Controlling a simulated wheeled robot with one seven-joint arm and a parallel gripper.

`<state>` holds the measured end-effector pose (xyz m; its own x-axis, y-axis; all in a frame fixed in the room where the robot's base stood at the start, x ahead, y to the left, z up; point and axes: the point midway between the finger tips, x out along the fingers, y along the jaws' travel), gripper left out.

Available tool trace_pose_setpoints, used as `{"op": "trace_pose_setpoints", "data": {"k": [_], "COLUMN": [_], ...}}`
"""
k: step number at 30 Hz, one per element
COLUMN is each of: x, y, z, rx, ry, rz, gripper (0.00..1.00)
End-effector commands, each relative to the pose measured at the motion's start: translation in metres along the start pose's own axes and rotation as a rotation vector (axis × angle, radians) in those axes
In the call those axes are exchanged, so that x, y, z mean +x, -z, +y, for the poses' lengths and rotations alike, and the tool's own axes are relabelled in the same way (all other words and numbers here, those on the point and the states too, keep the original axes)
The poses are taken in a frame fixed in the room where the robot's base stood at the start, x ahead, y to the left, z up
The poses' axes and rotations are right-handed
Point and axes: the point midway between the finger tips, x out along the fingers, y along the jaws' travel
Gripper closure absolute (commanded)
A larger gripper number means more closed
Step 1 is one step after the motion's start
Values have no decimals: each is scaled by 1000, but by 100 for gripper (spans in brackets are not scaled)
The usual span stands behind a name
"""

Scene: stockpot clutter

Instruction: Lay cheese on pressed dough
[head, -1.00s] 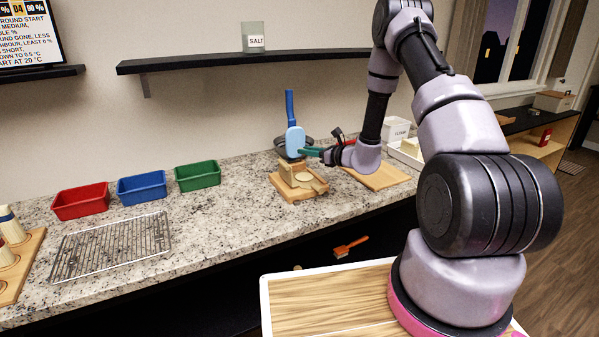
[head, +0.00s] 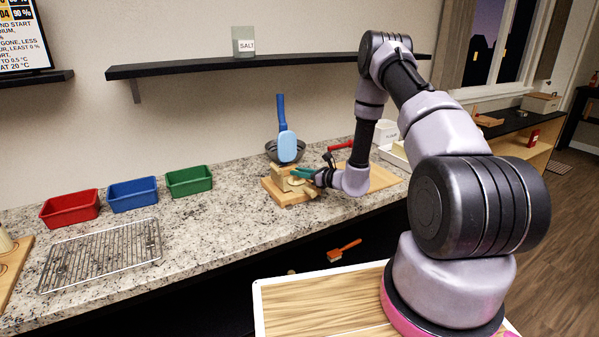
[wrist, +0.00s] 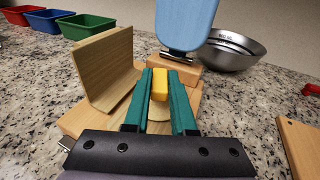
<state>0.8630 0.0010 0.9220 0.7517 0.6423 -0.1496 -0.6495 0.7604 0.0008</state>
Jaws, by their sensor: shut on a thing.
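My gripper (wrist: 160,88) has green fingers shut on a small yellow piece of cheese (wrist: 160,84) in the wrist view. In the head view my gripper (head: 302,173) is low over the wooden press on the counter; the cheese cannot be made out there. A pale round of pressed dough (wrist: 158,108) lies on the press base (wrist: 75,122), partly hidden behind the fingers and cheese. The cheese appears just above or at the dough; I cannot tell whether they touch.
Red (head: 70,208), blue (head: 134,194) and green (head: 189,181) bins and a wire rack (head: 100,256) are at the left. A wooden board (head: 375,178) lies at the right.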

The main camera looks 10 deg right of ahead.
Motion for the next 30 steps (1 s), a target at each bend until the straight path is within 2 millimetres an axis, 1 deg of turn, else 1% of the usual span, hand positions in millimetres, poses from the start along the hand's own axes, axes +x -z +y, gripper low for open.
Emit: {"op": "trace_pose_setpoints", "data": {"k": [8, 9, 11, 20, 23, 25, 29, 30], "x": [1, 1, 1, 1, 0, 0, -27, -36], "y": [6, 6, 6, 5, 0, -8, -6, -6], "z": [0, 0, 0, 0, 0, 0, -1, -2], "rx": [-1, -1, -1, -1, -1, -3, 2, 2], "ry": [0, 0, 0, 0, 0, 0, 4, 5], "rz": [-1, -1, -1, -1, -1, -2, 1, 1], "gripper": [100, 69, 46, 46, 46, 46, 46, 46]}}
